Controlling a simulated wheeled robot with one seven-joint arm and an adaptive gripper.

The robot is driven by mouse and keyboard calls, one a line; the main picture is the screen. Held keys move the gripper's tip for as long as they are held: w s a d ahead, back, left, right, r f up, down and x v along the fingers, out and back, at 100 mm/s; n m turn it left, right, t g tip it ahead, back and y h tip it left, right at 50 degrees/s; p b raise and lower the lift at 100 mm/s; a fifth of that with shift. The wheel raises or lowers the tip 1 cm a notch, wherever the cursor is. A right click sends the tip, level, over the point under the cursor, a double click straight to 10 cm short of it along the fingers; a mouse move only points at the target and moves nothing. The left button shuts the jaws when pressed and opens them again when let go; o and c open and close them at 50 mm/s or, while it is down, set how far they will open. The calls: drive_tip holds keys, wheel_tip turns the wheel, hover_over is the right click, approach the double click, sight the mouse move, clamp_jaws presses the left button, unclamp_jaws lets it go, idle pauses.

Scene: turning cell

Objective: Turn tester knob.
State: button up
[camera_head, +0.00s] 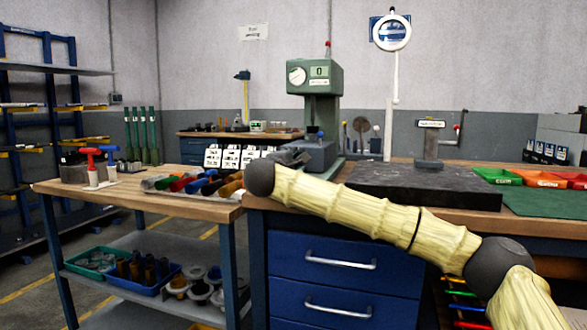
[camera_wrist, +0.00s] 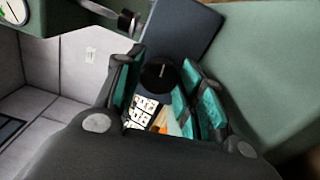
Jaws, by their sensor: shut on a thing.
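The green tester (camera_head: 315,78) stands on the bench at the middle of the head view, with a round dial and a display reading 0. Its dark blue-grey base block (camera_head: 318,153) also shows in the wrist view (camera_wrist: 180,30). The round black knob (camera_wrist: 158,77), with a small light mark, sits on that block's face. My gripper (camera_wrist: 162,68) is shut on the knob, its teal-padded fingers on either side. In the head view my gripper (camera_head: 292,157) is small and dark against the block, and the knob is hidden there.
A dark granite plate (camera_head: 424,190) with a gauge stand (camera_head: 430,142) lies right of the tester. My arm crosses above the blue drawers (camera_head: 340,262).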

idle(0.3)
drive_tip(key=o, duration=1)
drive_tip(key=shift+f, duration=0.1)
drive_tip(key=shift+s+a, duration=0.1)
drive_tip(key=shift+s, duration=0.15)
drive_tip(key=v, duration=0.6)
drive_tip(key=shift+s, duration=0.1)
drive_tip(key=shift+s+a, duration=0.15)
drive_tip(key=shift+s, duration=0.45)
